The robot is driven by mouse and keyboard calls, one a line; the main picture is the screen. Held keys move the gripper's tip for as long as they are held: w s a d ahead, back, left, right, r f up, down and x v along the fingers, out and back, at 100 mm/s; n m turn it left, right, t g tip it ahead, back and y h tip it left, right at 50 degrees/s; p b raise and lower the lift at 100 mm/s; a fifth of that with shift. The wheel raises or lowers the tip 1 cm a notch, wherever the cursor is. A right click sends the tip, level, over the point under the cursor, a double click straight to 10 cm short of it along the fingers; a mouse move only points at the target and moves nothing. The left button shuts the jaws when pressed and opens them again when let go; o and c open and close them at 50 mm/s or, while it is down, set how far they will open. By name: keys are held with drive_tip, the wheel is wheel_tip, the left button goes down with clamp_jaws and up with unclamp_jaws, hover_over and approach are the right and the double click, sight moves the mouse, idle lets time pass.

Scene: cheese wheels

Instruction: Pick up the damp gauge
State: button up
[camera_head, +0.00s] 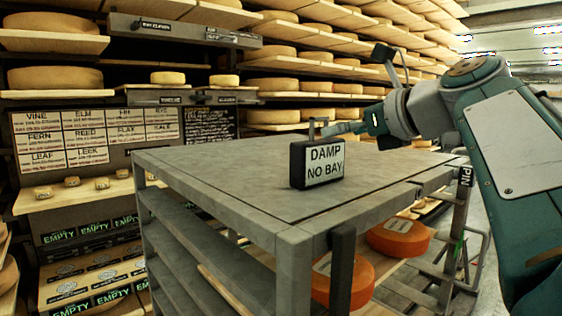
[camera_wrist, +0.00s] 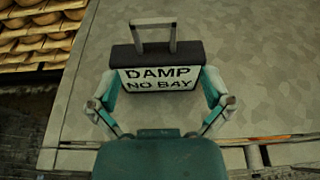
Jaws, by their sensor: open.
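The damp gauge (camera_head: 318,163) is a dark box with a white face reading "DAMP NO BAY" and a grey handle on top. It stands upright on the grey top of a metal cart (camera_head: 225,170). In the wrist view the gauge (camera_wrist: 157,78) lies ahead, its handle (camera_wrist: 153,35) farthest away. My gripper (camera_wrist: 160,105) is open, with one teal finger at each side of the gauge's face. In the head view my gripper (camera_head: 345,128) reaches in from the right, close to the handle and partly behind the gauge. I cannot tell whether the fingers touch it.
Orange cheese wheels (camera_head: 398,237) sit on a shelf under the cart top. Cheese racks (camera_head: 300,60) line the back. A label board (camera_head: 95,138) stands at left. The cart top around the gauge is clear. A post marked "PIN" (camera_head: 465,177) stands at the cart's right.

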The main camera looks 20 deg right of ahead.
sight(319, 140)
drive_tip(key=x, duration=0.5)
drive_tip(key=shift+a+r, duration=0.2)
drive_tip(key=shift+a, duration=0.1)
drive_tip(key=shift+d, duration=0.1)
drive_tip(key=c, duration=1.4)
